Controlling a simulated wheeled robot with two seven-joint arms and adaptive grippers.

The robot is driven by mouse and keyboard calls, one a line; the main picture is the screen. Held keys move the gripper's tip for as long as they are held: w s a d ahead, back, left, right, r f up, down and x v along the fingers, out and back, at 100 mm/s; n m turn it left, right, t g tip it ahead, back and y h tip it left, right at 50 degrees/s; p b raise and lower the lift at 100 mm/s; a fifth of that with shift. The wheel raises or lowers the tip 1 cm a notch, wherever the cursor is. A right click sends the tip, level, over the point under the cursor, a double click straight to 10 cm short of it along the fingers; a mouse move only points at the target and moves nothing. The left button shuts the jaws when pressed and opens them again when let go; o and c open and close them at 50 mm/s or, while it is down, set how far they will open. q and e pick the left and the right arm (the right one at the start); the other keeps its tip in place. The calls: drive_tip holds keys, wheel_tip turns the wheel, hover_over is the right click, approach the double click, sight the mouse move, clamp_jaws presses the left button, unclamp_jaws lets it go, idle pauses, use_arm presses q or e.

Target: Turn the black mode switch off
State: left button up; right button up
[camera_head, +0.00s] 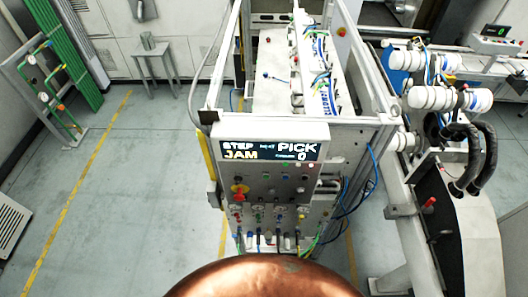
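The control panel (275,186) is on the front of a tall machine frame, in the middle of the head view. It carries several small buttons, lamps and knobs. A red knob on a yellow plate (239,190) is at its left side. The black mode switch is too small to pick out for certain among the dark controls, and its position cannot be read. Neither of my grippers shows in the view.
A display (270,150) above the panel reads "STEP JAM" and "PICK 0". Coloured hoses and cables hang below the panel and at its right. The floor (130,190) at the left is clear.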

use_arm(q)
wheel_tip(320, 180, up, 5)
drive_tip(key=p, duration=0.2)
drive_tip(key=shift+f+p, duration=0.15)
drive_tip(key=shift+p, duration=0.25)
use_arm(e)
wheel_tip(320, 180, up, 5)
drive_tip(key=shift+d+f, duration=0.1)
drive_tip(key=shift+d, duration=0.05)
